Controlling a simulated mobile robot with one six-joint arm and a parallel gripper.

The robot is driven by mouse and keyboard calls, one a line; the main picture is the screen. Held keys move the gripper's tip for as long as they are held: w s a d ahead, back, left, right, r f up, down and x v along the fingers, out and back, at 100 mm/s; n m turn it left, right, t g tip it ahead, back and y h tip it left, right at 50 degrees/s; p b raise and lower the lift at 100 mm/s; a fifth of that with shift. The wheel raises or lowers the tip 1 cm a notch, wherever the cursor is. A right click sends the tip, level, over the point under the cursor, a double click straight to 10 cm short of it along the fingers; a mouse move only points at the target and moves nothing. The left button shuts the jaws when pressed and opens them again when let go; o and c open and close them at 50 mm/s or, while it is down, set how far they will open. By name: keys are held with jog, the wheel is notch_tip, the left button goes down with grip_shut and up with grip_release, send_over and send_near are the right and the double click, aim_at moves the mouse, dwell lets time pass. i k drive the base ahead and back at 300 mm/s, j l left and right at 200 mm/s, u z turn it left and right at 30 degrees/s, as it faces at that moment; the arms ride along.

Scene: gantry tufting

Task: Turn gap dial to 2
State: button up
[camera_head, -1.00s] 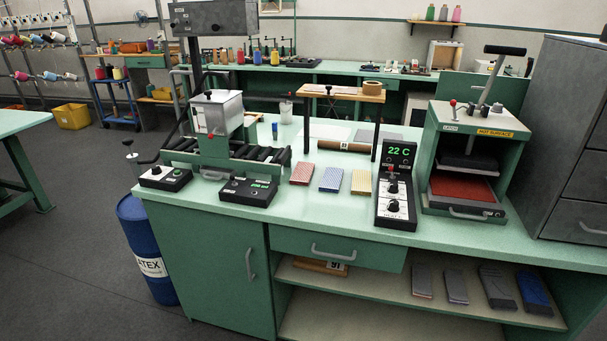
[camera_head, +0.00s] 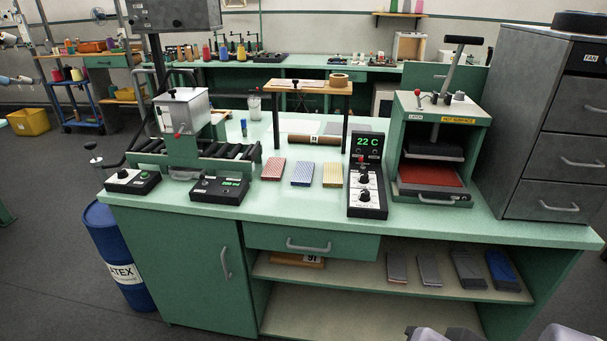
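Which dial is the gap dial cannot be told, as the labels are too small to read. A black control box (camera_head: 132,181) with a knob and a green button sits at the bench's left front.
The green bench (camera_head: 300,215) has a clear front strip. Red, blue and yellow samples (camera_head: 302,173) lie mid-bench. A heat press (camera_head: 435,150) marked hot surface stands right of the panel, beside a grey cabinet (camera_head: 560,125). A blue drum (camera_head: 118,258) stands at the left end.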

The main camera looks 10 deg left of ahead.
aim_at(123, 173)
jog(key=u, duration=1.4)
jog(key=i+j+z, duration=0.35)
jog(key=i+j, duration=0.45)
jog(key=i, duration=0.5)
jog(key=i+j+z, duration=0.4)
jog(key=i+j, duration=0.8)
